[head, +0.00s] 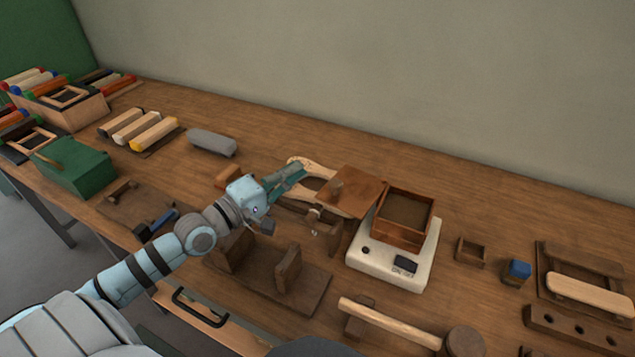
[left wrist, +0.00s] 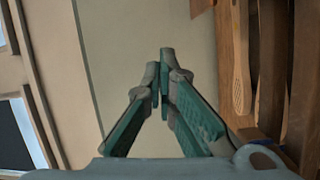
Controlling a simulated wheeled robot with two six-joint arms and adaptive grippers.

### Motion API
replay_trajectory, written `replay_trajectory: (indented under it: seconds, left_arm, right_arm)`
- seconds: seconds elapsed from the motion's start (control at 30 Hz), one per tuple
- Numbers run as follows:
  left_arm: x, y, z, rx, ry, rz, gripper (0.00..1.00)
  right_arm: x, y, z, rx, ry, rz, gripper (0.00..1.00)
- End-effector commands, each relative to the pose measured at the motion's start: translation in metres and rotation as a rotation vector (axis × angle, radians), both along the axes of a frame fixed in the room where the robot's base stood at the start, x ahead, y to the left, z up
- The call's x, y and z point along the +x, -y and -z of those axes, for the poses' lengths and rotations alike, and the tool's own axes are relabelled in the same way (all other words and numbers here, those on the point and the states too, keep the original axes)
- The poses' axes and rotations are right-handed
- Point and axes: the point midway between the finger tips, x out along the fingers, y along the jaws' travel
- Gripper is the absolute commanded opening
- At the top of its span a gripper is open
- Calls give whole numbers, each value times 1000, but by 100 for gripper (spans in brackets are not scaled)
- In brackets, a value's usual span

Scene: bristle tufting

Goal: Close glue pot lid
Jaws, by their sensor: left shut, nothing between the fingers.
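The glue pot is a square wooden box (head: 431,222) with an open top and a dark inside, on a white base with a switch and a small dark panel (head: 405,265). Its flat wooden lid (head: 362,190) stands open, spread out to the left of the box, with a small knob (head: 336,188) on it. My left gripper (head: 301,168) is shut and empty, left of the lid and apart from it, over the bench near a pale wooden handle piece. In the left wrist view its fingertips (left wrist: 165,66) meet with nothing between them. My right gripper is not in view.
A wooden jig with upright blocks (head: 287,270) stands below my left arm. A mallet (head: 395,322) lies in front of the white base. A small tray (head: 470,252) and a blue block (head: 516,270) are to the right. The bench behind the pot is clear up to the wall.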

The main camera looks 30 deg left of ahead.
Motion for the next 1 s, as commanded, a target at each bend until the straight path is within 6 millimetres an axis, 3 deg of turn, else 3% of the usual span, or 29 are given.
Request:
replay_trajectory:
  seconds: [0.03, 0.2, 0.33, 0.5, 1.0]
  left_arm:
    - [11, 2, 9, -10, 5, -6, 0]
    - [47, 13, 6, -13, 3, -8, 0]
    - [35, 31, -1, -11, -6, -4, 0]
    - [26, 44, 3, -9, -5, -3, 0]
    - [24, 46, 4, -10, -4, -11, 0]
  right_arm:
    - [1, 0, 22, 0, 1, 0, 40]
    - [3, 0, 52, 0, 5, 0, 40]
    - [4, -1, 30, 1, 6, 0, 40]
    - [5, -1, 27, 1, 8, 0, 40]
    - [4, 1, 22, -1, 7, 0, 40]
